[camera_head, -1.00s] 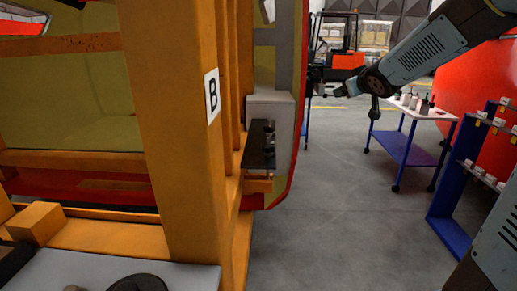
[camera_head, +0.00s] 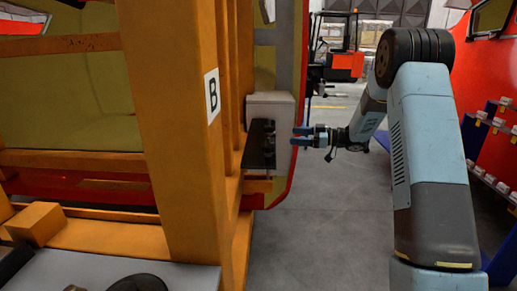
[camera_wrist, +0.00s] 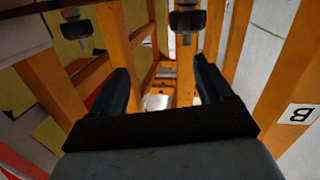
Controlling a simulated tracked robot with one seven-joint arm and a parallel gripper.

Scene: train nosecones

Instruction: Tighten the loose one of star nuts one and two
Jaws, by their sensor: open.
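Two dark star nuts show at the top of the wrist view, one at left (camera_wrist: 76,26) and one at right of centre (camera_wrist: 187,20). I cannot tell which is number one or which is loose.
The orange frame (camera_head: 170,130) with a "B" label (camera_head: 212,95) fills the left. The grey box (camera_head: 285,108) and dark plate (camera_head: 257,152) stick out from it. Blue shelving (camera_head: 475,135) stands at right. Grey floor (camera_head: 335,220) is clear between.

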